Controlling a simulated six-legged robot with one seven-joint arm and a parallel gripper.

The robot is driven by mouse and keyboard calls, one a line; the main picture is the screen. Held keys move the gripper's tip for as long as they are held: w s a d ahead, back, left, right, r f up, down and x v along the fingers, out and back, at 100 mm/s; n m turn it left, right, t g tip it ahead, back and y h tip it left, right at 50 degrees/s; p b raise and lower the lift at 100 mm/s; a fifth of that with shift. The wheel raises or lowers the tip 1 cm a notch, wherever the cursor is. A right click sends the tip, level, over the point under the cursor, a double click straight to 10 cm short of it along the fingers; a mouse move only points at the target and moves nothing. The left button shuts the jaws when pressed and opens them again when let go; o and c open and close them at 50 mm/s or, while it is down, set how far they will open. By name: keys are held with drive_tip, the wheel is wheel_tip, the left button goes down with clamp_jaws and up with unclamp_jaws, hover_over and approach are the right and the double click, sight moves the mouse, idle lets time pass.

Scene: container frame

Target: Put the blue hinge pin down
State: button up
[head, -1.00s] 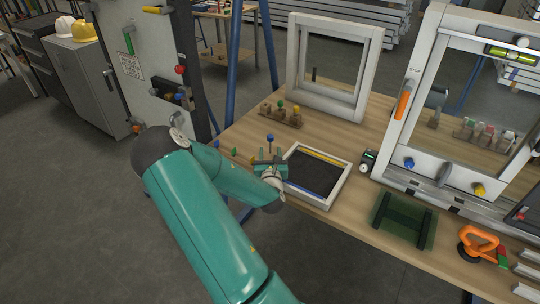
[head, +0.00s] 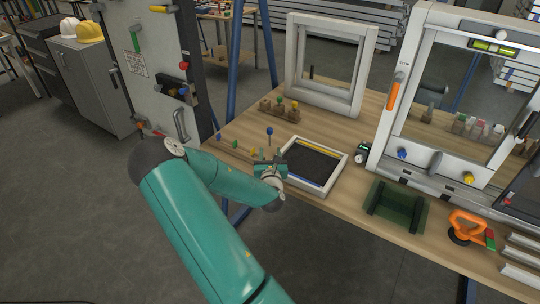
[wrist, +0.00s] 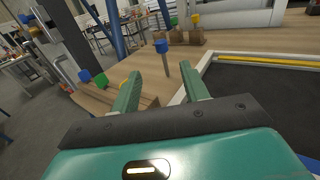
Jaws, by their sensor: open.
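The blue hinge pin (head: 269,131) has a blue head and a thin shaft. It stands roughly upright over the wooden table, left of the framed dark panel. In the wrist view the blue hinge pin (wrist: 161,46) shows ahead of my gripper (wrist: 160,83), in line with the gap between the two green fingers. The fingers are apart, with nothing held between them. The pin's lower end appears to meet the table, though the exact contact is hard to tell. My gripper (head: 270,165) also shows in the head view, in front of the pin.
A wooden block (head: 271,108) with green and yellow pins stands behind. Blue, green (head: 234,143) and yellow pins lie near the left table edge. The white-framed dark panel (head: 342,173) is close on the right. White upright frames stand at the back and right.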

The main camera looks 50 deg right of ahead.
drive_tip(key=shift+s+a+r, duration=0.1)
drive_tip(key=shift+s+a, duration=0.1)
